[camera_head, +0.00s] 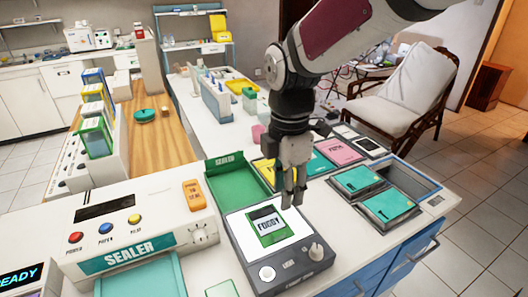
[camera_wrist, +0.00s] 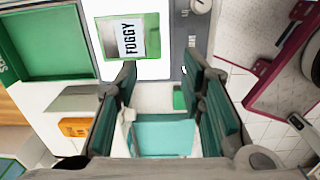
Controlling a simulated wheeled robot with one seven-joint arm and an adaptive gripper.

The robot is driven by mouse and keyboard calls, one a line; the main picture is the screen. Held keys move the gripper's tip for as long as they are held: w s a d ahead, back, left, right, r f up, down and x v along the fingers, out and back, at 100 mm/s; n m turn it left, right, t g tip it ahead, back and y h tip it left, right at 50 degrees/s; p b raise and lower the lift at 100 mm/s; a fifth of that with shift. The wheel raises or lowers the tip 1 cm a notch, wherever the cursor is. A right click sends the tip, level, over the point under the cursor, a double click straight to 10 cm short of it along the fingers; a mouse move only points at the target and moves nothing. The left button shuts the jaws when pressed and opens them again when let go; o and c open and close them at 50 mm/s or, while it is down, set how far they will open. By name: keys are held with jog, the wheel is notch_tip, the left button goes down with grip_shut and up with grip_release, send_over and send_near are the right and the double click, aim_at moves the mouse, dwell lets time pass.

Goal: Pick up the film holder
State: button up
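A green-framed holder marked FOGGY (camera_head: 266,238), which looks like the film holder, lies on the lit white panel of a dark viewer box (camera_head: 268,280). It also shows at the top of the wrist view (camera_wrist: 104,52). My gripper (camera_head: 292,200) points down above the viewer box, just right of and behind the holder in the head view. In the wrist view, my gripper's (camera_wrist: 165,85) two fingers are spread apart with nothing between them. They do not touch the holder.
A green SEALER tray (camera_head: 238,188) stands behind the viewer. The sealer machine (camera_head: 135,232) with buttons is at left, with a teal tray (camera_head: 140,279) in front. Teal-lidded boxes (camera_head: 390,205) are at right. Coloured cards (camera_head: 338,152) lie behind my gripper.

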aim_at(281, 232)
jog(key=shift+n, duration=0.3)
jog(key=f, duration=0.4)
jog(key=f+b, duration=0.1)
jog(key=f, duration=0.4)
jog(key=w+f, duration=0.1)
jog(key=f, duration=0.4)
jog(key=shift+a+f, duration=0.1)
grip_shut()
